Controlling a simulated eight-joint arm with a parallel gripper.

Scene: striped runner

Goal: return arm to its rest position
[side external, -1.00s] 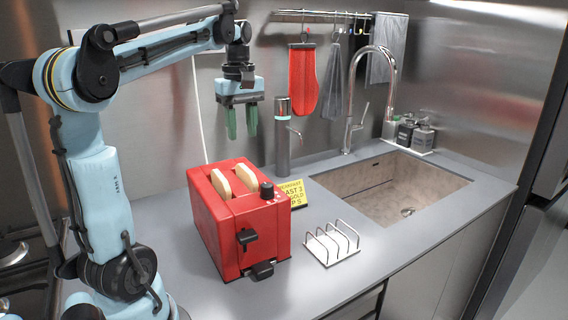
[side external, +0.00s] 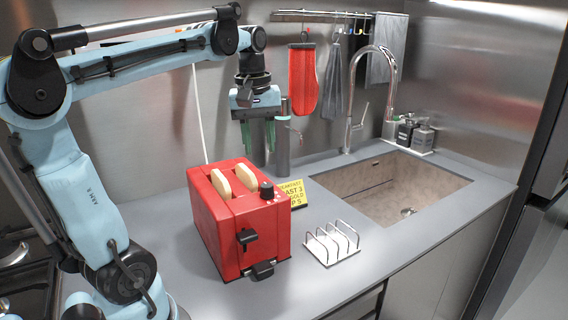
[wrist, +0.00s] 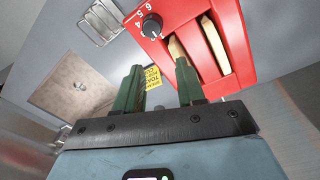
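My gripper (side external: 257,146) hangs in the air above and behind the red toaster, fingers pointing down, in front of a dark bottle-like cylinder. Its two green fingers are apart with nothing between them, as the wrist view also shows (wrist: 160,72). The red toaster (side external: 240,225) stands upright on the counter with two slices of bread (side external: 246,178) showing in its slots. The toaster also shows in the wrist view (wrist: 238,40), apart from the fingers.
A wire toast rack (side external: 332,243) stands right of the toaster and is empty. A yellow sign (side external: 293,193) stands behind the toaster. A sink (side external: 400,185) with a tall tap (side external: 390,68) is at the right. Cloths and a red mitt (side external: 303,82) hang from a wall rail.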

